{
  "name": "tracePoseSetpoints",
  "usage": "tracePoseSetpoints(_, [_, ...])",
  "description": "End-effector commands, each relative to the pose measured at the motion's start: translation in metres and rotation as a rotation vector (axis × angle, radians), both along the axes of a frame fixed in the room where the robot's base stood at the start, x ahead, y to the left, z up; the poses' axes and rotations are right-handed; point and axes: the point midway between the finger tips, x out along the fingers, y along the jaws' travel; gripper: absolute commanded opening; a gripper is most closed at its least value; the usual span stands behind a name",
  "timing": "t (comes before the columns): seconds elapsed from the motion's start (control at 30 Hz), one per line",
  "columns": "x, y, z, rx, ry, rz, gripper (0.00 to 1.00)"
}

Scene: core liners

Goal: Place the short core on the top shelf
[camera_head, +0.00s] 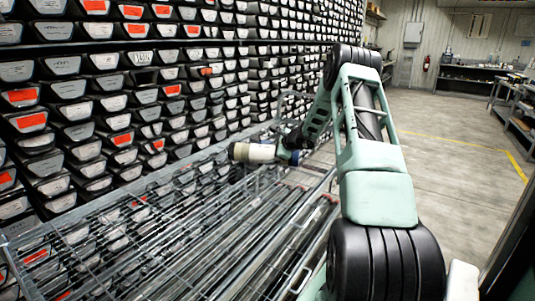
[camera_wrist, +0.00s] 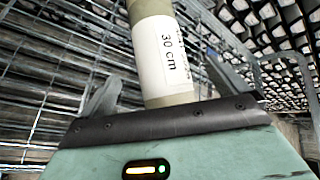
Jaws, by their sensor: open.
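The short core (camera_head: 258,153) is a pale cylinder with a white label. In the wrist view the core (camera_wrist: 160,55) shows the print "30 cm" and lies between two grey fingers of my gripper (camera_wrist: 165,88). The fingers stand apart, with gaps visible on both sides of the core. In the head view my gripper (camera_head: 285,146) is at the core's right end, partly hidden by the core and frame. The wire-mesh top shelf (camera_head: 75,262) of a metal rack extends below and toward the front left. I cannot tell whether the core touches the mesh.
A wall of stacked core trays (camera_head: 100,105) with white and orange labels stands close at left and behind the rack. Long metal bars (camera_head: 215,255) lie along the rack. Open concrete floor (camera_head: 450,165) is at right, with a workbench (camera_head: 475,80) farther back.

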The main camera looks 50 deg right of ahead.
Motion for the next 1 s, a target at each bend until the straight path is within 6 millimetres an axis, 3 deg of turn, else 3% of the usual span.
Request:
tracePoseSetpoints(0.2, [-0.04,0.006,0.024,-0.002,-0.001,-0.002,0.99])
tracePoseSetpoints(0.4, [-0.062,0.011,0.038,-0.002,0.0,0.001,0.99])
tracePoseSetpoints(0.67, [-0.068,0.012,0.042,0.0,0.0,0.0,0.99])
tracePoseSetpoints(0.77, [-0.062,0.022,0.044,-0.005,0.004,0.025,0.99])
tracePoseSetpoints(0.87, [-0.042,0.06,0.049,-0.025,0.023,0.124,0.99])
tracePoseSetpoints(0.97, [-0.014,0.133,0.058,-0.067,0.058,0.309,0.99])
tracePoseSetpoints(1.0, [-0.005,0.17,0.062,-0.09,0.075,0.401,0.99])
